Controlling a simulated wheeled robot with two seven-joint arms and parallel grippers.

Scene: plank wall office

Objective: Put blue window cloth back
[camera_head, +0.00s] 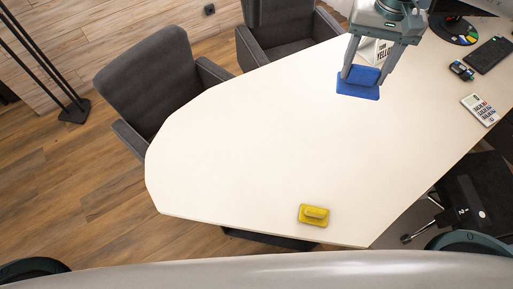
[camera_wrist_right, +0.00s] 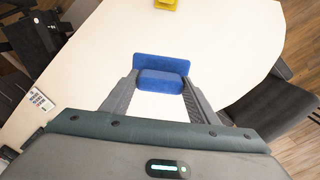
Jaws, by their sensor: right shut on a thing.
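The blue window cloth (camera_head: 357,92) is a flat blue pad with a raised grip block on top. My right gripper (camera_head: 364,78) is shut on that block, at the far right part of the white table. In the right wrist view the blue cloth (camera_wrist_right: 160,62) shows between the two fingers (camera_wrist_right: 160,85), its flat pad on the far side. The cloth appears to be over the tabletop; I cannot tell whether it touches. My left gripper is not in view.
A yellow pad (camera_head: 313,215) of similar shape lies near the table's front edge. A white card with "YELLOW" lettering (camera_head: 382,50) is partly hidden behind my right gripper. A calculator (camera_head: 480,109) and a black keyboard-like item (camera_head: 489,54) lie at right. The table's middle (camera_head: 250,145) is clear.

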